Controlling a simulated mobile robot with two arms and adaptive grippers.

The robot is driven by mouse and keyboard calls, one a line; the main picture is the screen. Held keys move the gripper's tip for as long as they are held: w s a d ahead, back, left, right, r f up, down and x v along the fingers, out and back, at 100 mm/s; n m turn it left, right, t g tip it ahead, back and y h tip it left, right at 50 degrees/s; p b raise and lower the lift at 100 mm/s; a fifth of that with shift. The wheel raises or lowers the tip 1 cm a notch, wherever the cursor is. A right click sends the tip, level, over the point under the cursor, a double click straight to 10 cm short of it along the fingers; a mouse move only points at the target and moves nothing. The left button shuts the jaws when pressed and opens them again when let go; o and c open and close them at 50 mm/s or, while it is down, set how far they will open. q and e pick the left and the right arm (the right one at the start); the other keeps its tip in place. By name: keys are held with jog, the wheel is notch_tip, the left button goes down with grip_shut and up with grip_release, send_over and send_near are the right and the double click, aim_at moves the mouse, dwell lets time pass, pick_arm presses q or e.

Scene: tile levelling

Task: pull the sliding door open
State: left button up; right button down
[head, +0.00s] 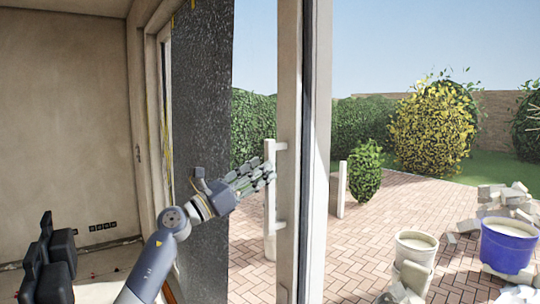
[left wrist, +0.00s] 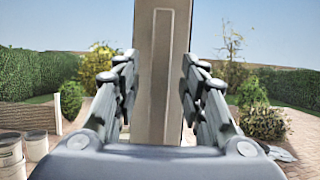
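The sliding door (head: 290,120) has a pale vertical frame and a long pale bar handle (head: 270,225), held off the frame by two short brackets. My left gripper (head: 266,176) reaches in from the left, with its fingertips at the handle's upper half. In the left wrist view my left gripper (left wrist: 158,75) has its two fingers spread apart. A pale upright bar (left wrist: 160,110), which looks like the handle, stands between them. I cannot tell whether the fingers touch it. My right gripper is not in view.
A dark speckled panel (head: 201,110) stands behind my left arm. Dark cases (head: 45,265) sit at the lower left. Outside, a white bucket (head: 415,250), a blue bucket (head: 508,245) and rubble stand on the brick paving (head: 370,225).

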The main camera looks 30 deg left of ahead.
pick_arm(q)
jog(key=p+x, duration=0.1)
jog(key=x, duration=0.3)
grip_shut()
